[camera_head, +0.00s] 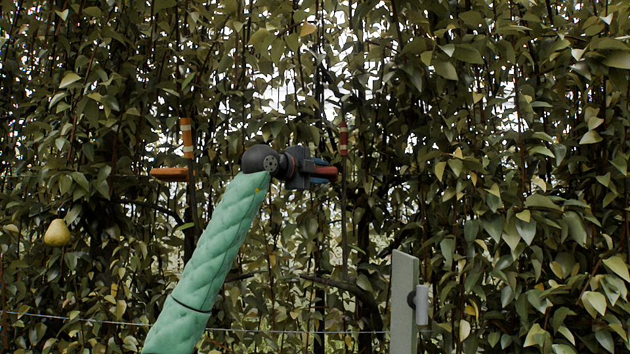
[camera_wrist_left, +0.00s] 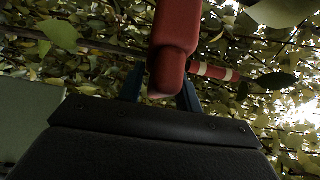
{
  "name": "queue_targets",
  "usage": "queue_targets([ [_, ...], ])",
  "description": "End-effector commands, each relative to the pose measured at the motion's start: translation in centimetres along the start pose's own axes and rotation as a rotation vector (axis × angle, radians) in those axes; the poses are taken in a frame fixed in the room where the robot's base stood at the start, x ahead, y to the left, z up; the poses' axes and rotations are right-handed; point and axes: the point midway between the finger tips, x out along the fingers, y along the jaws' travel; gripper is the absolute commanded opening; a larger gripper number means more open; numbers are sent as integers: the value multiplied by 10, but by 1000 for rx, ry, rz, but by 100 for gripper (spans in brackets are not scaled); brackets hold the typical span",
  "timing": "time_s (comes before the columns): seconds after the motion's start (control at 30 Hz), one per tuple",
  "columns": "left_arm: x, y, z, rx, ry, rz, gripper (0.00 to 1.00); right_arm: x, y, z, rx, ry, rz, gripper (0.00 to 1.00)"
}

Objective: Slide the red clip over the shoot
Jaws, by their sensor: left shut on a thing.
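My left gripper (camera_head: 322,171) reaches in from the left and is shut on the red clip. The clip (camera_wrist_left: 174,45) sits between the two blue fingers in the left wrist view and points away from the palm. The shoot (camera_head: 344,220) is a thin dark upright stem with a red-and-white banded part (camera_head: 343,138) above the gripper's height. In the head view the clip's end is just left of the shoot; I cannot tell whether they touch. The banded part (camera_wrist_left: 214,72) shows right of the clip in the wrist view. My right gripper is not in view.
To the left stands another shoot with an orange-and-white band (camera_head: 186,138) and an orange clip (camera_head: 169,174) beside it. A pear (camera_head: 57,233) hangs far left. A grey upright board (camera_head: 403,300) with a pale cylinder stands lower right. Dense leaves surround everything.

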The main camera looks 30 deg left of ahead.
Motion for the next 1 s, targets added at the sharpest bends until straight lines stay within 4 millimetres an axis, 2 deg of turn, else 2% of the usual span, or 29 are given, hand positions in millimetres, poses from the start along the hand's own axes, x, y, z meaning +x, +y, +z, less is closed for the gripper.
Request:
queue_targets([
  [0.1,5,6,-19,0,2,2,0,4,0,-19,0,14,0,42],
  [0.3,22,3,-34,-2,-1,4,0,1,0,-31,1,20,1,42],
  [0.67,24,2,-36,-1,-1,4,0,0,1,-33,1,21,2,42],
  [0.7,24,2,-36,-1,-1,4,42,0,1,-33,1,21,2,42],
  [1.0,23,2,-35,-1,-2,3,42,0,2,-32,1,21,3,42],
])
